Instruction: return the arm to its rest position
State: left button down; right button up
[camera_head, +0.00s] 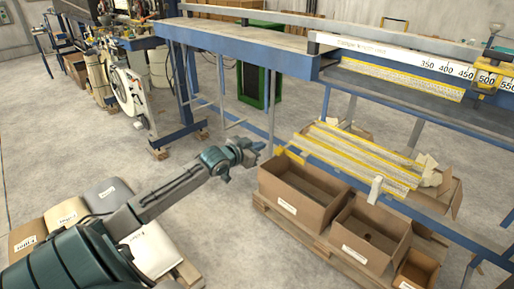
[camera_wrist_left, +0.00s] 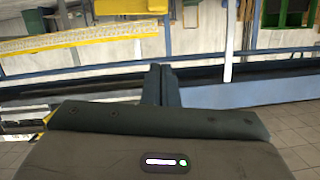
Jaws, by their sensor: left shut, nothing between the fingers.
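My left arm (camera_head: 168,192) comes in from the lower left and reaches up and right over the concrete floor. My left gripper (camera_head: 257,147) is at its end, in the air in front of the blue-framed workbench and behind the cardboard boxes. In the left wrist view my left gripper (camera_wrist_left: 161,72) shows its two dark fingers pressed together with nothing between them. My right gripper is in neither view.
The workbench (camera_head: 262,47) with a measuring scale (camera_head: 410,62) runs across the back right. Open cardboard boxes (camera_head: 369,232) stand on a pallet at the lower right. Filled sacks (camera_head: 108,194) lie at the lower left. Floor between is free.

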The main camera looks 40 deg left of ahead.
pick_arm(q)
jog(key=shift+s+r, duration=0.1)
jog(key=shift+s, duration=0.25)
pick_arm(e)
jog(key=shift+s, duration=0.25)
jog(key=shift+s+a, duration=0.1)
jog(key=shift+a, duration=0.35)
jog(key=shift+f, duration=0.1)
